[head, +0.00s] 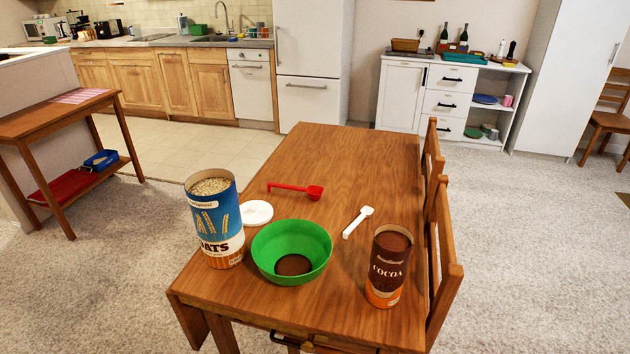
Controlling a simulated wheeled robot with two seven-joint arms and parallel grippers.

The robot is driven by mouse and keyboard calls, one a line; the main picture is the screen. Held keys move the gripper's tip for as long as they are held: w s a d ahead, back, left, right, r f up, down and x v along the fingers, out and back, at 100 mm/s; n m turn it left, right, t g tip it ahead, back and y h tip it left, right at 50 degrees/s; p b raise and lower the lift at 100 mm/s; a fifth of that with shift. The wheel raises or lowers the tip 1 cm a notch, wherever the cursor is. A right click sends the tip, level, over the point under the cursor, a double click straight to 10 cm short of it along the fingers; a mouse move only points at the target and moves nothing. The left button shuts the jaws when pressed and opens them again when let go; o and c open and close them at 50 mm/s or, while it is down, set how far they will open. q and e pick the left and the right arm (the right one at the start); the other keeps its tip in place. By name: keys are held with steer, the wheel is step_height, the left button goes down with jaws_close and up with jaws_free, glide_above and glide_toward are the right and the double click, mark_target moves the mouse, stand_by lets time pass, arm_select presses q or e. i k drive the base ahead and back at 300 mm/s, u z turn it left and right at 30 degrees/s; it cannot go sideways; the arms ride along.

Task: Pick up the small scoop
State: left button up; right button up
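Two scoops lie on the wooden table. The white scoop (358,222) is the shorter-looking one and lies right of the middle, its bowl end pointing away. The red scoop (295,189) lies further back and left, its bowl end to the right. A green bowl (291,251) stands near the front with a patch of brown powder in its bottom. An open oats canister (214,220) stands left of the bowl, full of oats. An open cocoa canister (388,267) stands at the right, with brown powder inside. Neither of my grippers is in view.
A white round lid (256,213) lies between the oats canister and the red scoop. The far half of the table (335,150) is bare. Two wooden chairs (442,262) stand against its right side. Counters, a fridge and a white cabinet stand well behind.

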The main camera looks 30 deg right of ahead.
mark_target(366, 211)
steer(key=z, duration=1.15)
steer(key=k, duration=0.5)
steer(key=z, duration=1.35)
steer(key=i, duration=4.3)
steer(key=u, duration=4.55)
steer(key=i, duration=0.35)
steer(key=z, duration=0.2)
